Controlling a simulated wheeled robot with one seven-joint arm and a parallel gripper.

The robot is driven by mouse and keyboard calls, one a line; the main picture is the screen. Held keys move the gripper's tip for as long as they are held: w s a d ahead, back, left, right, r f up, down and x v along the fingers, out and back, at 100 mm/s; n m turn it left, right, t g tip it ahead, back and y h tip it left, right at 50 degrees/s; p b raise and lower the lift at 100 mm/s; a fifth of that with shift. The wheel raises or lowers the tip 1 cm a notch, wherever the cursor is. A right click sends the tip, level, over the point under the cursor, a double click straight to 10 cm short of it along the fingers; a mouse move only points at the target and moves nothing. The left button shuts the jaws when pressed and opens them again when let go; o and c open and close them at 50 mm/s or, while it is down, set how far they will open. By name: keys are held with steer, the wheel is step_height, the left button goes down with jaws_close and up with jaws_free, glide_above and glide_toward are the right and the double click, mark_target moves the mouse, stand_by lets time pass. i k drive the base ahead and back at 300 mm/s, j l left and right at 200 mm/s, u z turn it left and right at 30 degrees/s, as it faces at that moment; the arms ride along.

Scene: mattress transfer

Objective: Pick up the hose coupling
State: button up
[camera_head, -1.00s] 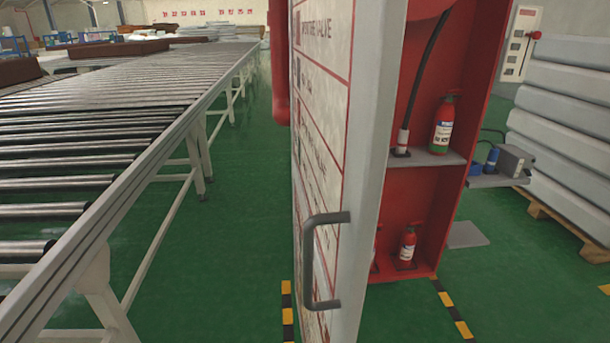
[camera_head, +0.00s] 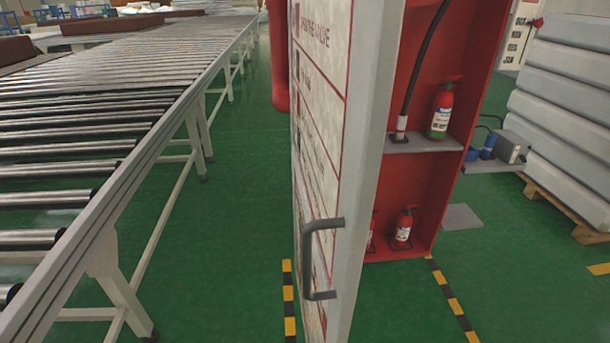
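A hose coupling (camera_head: 400,127), whitish with a red band, stands at the lower end of a black hose (camera_head: 425,60) on the upper shelf (camera_head: 428,144) of the open red cabinet (camera_head: 465,100). A red fire extinguisher (camera_head: 441,110) stands on the same shelf, just right of the coupling. The cabinet's open door (camera_head: 340,170), with a grey handle (camera_head: 320,260), stands edge-on in front and to the left of the coupling. My gripper is not in view.
Two more red extinguishers stand low in the cabinet, one (camera_head: 403,228) clear and one partly hidden by the door. A roller conveyor (camera_head: 120,130) runs along the left. Stacked mattresses (camera_head: 560,100) stand on a pallet at right. Green floor (camera_head: 225,230) is free between conveyor and door.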

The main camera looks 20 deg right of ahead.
mark_target(402, 121)
steer(key=i+l+z, duration=0.4)
steer(key=l, duration=0.25)
steer(key=i+z, duration=0.3)
steer(key=i, duration=0.3)
steer(key=i+z, duration=0.35)
steer(key=i, duration=0.25)
